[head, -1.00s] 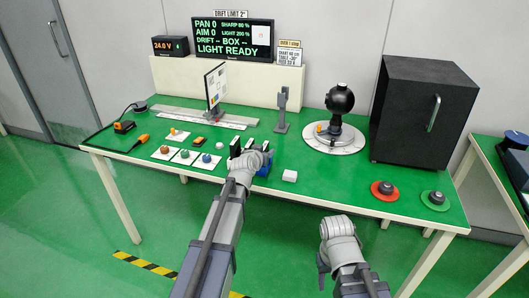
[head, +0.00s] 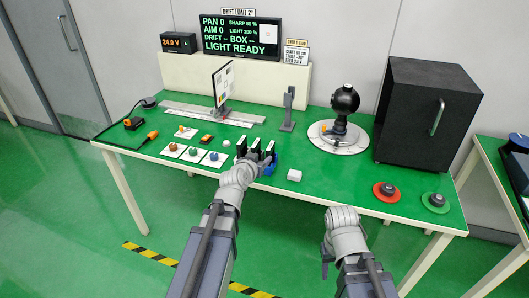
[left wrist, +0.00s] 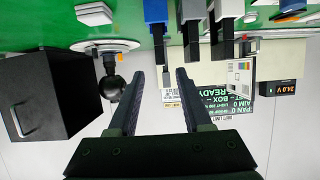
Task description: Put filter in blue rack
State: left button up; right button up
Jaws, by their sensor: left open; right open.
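A blue rack (head: 268,168) stands near the table's front edge, partly hidden by my left gripper. Upright dark plates with pale edges (head: 255,147) stand there in a row. In the left wrist view, which is upside down, a blue holder (left wrist: 156,11) and two grey holders (left wrist: 191,10) each have a black plate; I cannot tell which plate is the filter. My left gripper (left wrist: 155,84) is open and empty, its fingers apart from the plates. In the head view it (head: 245,165) is just in front of the row, fingertips hidden. My right gripper (head: 325,258) is open in front of the table.
Cards with coloured knobs (head: 193,152) lie left of the rack. A white block (head: 294,175) lies right of it. A black camera (head: 344,100) on a round base and a black cabinet (head: 425,115) stand farther right. A test chart (head: 222,82) stands behind.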

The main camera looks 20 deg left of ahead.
pick_arm(q)
jog(key=shift+s+d, duration=0.1)
jog(key=shift+s, duration=0.05)
jog(key=s+d+f+m+g+h, duration=0.2)
jog(key=s+d+f+g, duration=0.3)
jog(key=d, duration=0.5)
jog(key=s+d+f+g+y, duration=0.2)
jog(key=s+d+f+g, duration=0.1)
jog(key=s, duration=0.7)
jog(key=s+d+f+m+g+y, duration=0.1)
jog(key=s+d+f+g, duration=0.3)
jog(key=s, duration=0.6)
jog(key=shift+s+f+g+y, duration=0.15)
jog(key=shift+f+g+y, duration=0.25)
jog(key=shift+f+g, duration=0.45)
